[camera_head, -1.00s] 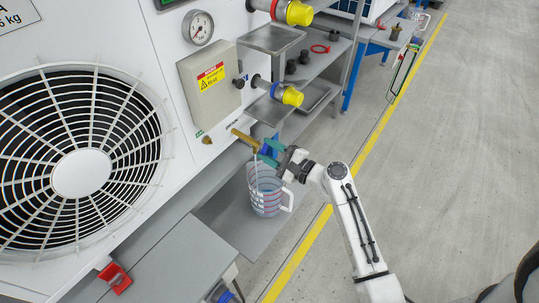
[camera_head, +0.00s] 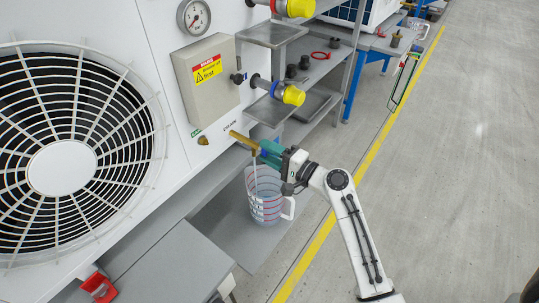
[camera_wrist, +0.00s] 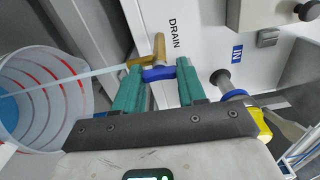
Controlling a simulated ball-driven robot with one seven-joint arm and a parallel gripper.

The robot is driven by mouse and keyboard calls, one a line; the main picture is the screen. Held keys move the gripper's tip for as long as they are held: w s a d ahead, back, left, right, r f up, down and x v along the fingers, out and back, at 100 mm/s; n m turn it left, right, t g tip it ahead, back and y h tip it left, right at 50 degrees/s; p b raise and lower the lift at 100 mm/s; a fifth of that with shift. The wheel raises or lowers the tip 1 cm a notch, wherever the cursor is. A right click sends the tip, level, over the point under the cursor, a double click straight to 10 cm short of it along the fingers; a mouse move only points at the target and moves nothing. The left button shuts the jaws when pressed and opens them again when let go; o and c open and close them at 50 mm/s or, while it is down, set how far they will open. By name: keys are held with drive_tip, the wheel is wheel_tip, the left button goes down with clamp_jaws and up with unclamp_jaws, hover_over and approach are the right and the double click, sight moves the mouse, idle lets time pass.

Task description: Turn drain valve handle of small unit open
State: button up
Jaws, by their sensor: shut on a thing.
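The brass drain valve (camera_head: 243,140) juts from the white unit's lower panel. In the wrist view the brass valve (camera_wrist: 159,46) sits beside the word DRAIN. Its blue handle (camera_wrist: 158,73) lies crosswise between the green fingertips of my gripper (camera_wrist: 160,84). My gripper (camera_head: 268,152) is shut on the handle, which it mostly hides in the head view. A thin pale stream (camera_head: 255,178) runs from the valve's spout down into a clear measuring jug (camera_head: 265,208) with red markings. The jug also shows at the left in the wrist view (camera_wrist: 50,100).
The jug stands on a low grey shelf (camera_head: 235,240). A grey box (camera_head: 208,75) with a warning label and a yellow-capped port (camera_head: 292,96) sit above the valve. A large fan grille (camera_head: 62,165) is at left. The floor at right is clear.

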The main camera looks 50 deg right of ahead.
idle(0.4)
drive_tip(key=o, duration=1.1)
drive_tip(key=shift+c, duration=0.2)
drive_tip(key=s, duration=1)
drive_tip(key=shift+s+d, duration=0.15)
drive_tip(key=shift+s, duration=0.25)
